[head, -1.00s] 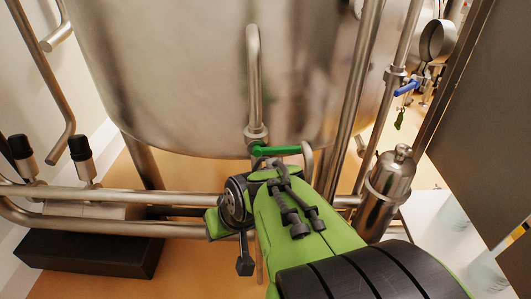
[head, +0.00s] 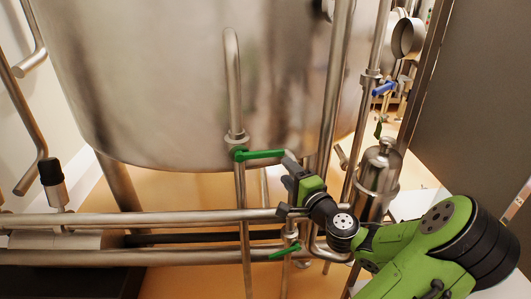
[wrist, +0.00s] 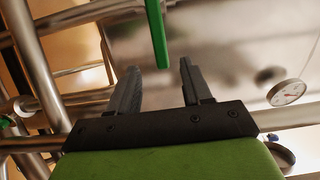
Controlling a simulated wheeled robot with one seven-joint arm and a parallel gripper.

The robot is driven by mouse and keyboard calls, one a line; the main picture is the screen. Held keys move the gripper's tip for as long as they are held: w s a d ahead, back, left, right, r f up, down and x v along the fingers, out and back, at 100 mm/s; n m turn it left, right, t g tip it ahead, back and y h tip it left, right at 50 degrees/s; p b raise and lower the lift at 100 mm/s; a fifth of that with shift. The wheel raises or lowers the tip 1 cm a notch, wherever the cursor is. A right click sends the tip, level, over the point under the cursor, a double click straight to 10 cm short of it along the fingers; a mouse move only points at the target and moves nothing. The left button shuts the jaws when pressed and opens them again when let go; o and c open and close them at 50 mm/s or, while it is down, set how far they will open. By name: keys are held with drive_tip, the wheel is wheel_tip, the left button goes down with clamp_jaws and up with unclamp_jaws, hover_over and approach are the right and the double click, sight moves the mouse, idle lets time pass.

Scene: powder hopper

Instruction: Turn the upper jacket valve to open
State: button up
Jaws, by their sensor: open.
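The upper jacket valve has a green lever (head: 262,154), on a vertical steel pipe just below the fitting at the vessel's lower edge. The lever points right, roughly crosswise to the pipe. My gripper (head: 290,168) is at the lever's free right end, with its fingers pointing up and left. In the wrist view my gripper (wrist: 158,74) is open and empty. The lever (wrist: 158,35) hangs into that view from the top, its end just ahead of the gap between the two fingertips. No contact is visible.
The large steel vessel (head: 170,90) stands behind. A thick upright pipe (head: 333,90) and a steel canister (head: 378,170) are close on the right. A round gauge (wrist: 287,92) shows in the wrist view.

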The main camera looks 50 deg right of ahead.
sight(272, 156)
drive_tip(key=p+x, duration=0.1)
drive_tip(key=x, duration=1.1)
drive_tip(key=shift+w+d, duration=0.15)
drive_tip(key=shift+w, duration=0.05)
clamp_jaws()
